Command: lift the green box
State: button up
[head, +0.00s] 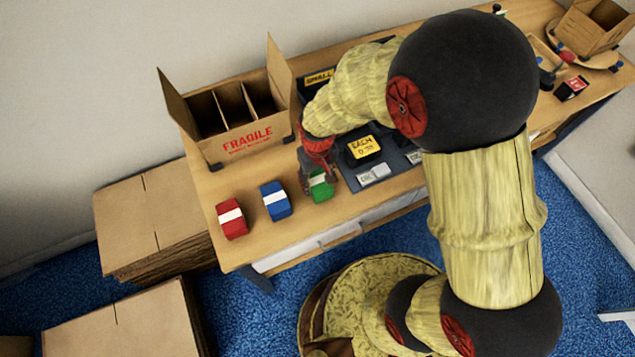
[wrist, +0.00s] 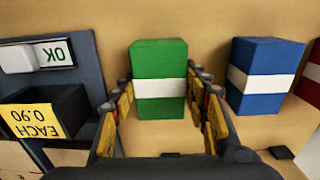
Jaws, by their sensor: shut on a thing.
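The green box (head: 320,187) with a white band stands on the wooden bench, right of the blue box (head: 275,201). In the wrist view the green box (wrist: 159,60) is upright between the two fingers of my gripper (wrist: 163,97), which is shut on it from both sides. In the head view my gripper (head: 319,172) comes down over the green box and partly hides it. I cannot tell from these views whether the box's base is clear of the bench.
A red box (head: 232,219) stands left of the blue one. A FRAGILE carton (head: 247,137) with open flaps and dividers stands behind. A dark tray with an EACH 0.90 sign (wrist: 42,115) lies close beside my gripper. Free bench (head: 235,190) shows in front of the carton.

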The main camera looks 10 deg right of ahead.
jog(key=c, duration=0.6)
jog(key=shift+r, duration=0.1)
